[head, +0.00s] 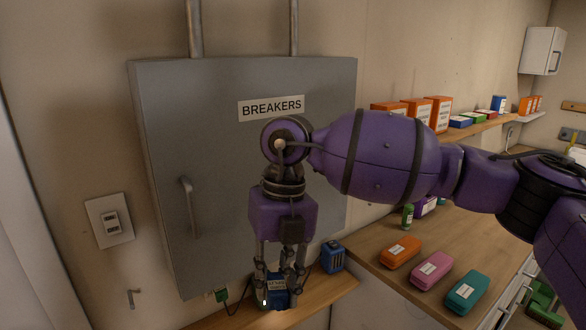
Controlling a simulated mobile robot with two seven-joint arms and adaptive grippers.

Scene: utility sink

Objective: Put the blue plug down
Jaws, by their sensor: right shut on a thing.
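My right gripper (280,288) points straight down over a narrow wooden ledge below the grey breaker box. It is shut on a blue block with a pale label, which looks like the blue plug (277,284). The fingers cover part of it. It is at or just above the ledge; I cannot tell whether its underside touches. My left gripper is not in view.
Another blue block-shaped thing (333,257) stands on the ledge (318,290) close to the right. A green plug (221,295) with a dark cord is at the left. The breaker box (235,160) hangs behind. Orange, pink and teal cases lie on the right counter (450,240).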

